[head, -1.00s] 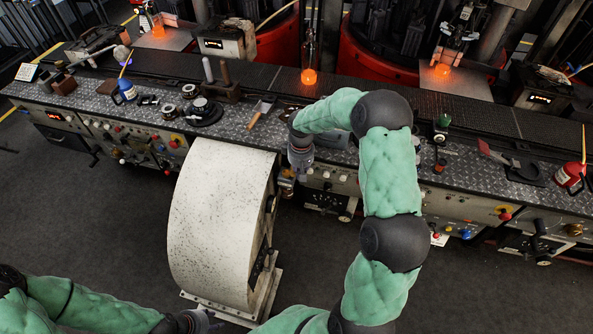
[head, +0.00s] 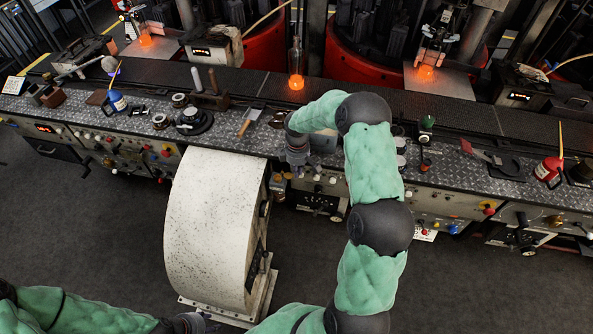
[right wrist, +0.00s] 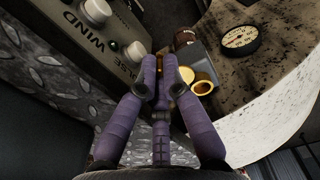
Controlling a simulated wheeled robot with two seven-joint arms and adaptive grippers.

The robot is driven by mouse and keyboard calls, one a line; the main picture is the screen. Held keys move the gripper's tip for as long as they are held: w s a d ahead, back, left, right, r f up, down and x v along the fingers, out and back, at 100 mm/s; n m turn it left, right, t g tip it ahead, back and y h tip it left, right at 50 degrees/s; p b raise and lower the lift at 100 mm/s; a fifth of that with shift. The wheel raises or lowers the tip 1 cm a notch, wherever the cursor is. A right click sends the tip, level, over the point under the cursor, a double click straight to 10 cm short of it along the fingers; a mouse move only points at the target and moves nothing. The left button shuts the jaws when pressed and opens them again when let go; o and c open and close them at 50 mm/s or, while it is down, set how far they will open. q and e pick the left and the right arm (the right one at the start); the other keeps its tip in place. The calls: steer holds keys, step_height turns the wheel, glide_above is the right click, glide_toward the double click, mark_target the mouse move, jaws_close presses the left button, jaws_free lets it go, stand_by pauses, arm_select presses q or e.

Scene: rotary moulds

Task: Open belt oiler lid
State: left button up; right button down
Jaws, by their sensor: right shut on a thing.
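The belt oiler (right wrist: 203,82), a small grey block with open brass cups, sits at the rim of the big pale wheel housing (right wrist: 285,95). In the head view, the oiler (head: 278,187) is a small brass spot beside the housing (head: 212,230). My right gripper (right wrist: 161,68) has its purple fingers shut beside the cups. A sliver of brass shows between the fingertips; I take it for the oiler lid, mostly hidden. In the head view, my right gripper (head: 296,160) is partly covered by its wrist. My left gripper (head: 198,322) is low by the housing's base, its fingers unclear.
A panel with knobs (right wrist: 85,35) is close to the left of my right gripper. A dark jar (right wrist: 186,37) and a round gauge (right wrist: 240,40) are beyond the oiler. The long workbench (head: 350,160) carries tools and oil cans. Open floor (head: 110,230) lies left of the housing.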

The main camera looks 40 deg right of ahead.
stand_by(0.4)
steer(key=c, duration=1.4)
jaws_free()
steer(key=shift+d, duration=0.1)
step_height(320, 180, up, 12)
